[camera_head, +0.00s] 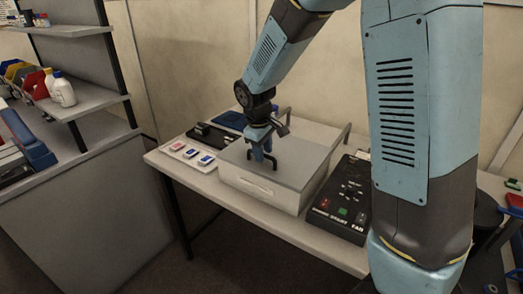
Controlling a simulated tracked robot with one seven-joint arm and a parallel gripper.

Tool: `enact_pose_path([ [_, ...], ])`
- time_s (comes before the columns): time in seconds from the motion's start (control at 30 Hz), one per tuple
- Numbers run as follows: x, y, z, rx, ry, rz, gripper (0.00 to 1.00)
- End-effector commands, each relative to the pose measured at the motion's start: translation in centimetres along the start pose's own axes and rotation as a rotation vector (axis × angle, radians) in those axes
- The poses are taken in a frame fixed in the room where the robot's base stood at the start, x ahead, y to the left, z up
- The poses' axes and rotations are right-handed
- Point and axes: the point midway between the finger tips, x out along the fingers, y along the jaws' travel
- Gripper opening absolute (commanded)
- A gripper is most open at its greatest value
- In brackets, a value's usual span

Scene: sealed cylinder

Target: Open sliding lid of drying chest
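The drying chest (262,195) is a low white box on the table. Its flat grey sliding lid (298,170) lies across the top and appears to cover it. A dark handle (272,163) stands on the lid, left of its middle. My blue gripper (262,157) points down at the handle from above, with its fingers at or very near the bar. The view is too small to tell whether the fingers are closed on it. Part of the handle is hidden behind the fingers.
A black control box (340,203) with red and green buttons stands right of the chest. A white tray (180,157) with small coloured packs lies to the left. Shelves (95,100) with bottles and bins stand at far left. The table's front edge (270,232) is close to the chest.

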Motion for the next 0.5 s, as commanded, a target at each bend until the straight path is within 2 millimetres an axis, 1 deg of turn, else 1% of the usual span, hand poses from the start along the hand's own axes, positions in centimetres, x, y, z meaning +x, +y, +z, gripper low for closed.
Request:
enact_pose_path([
  [0.07,-0.01,-0.01,-0.01,0.000,0.000,0.000,0.40],
  [0.1,-0.02,-0.01,-0.02,0.000,0.000,0.000,0.38],
  [0.5,-0.05,-0.03,-0.04,-0.001,0.000,0.000,0.00],
])
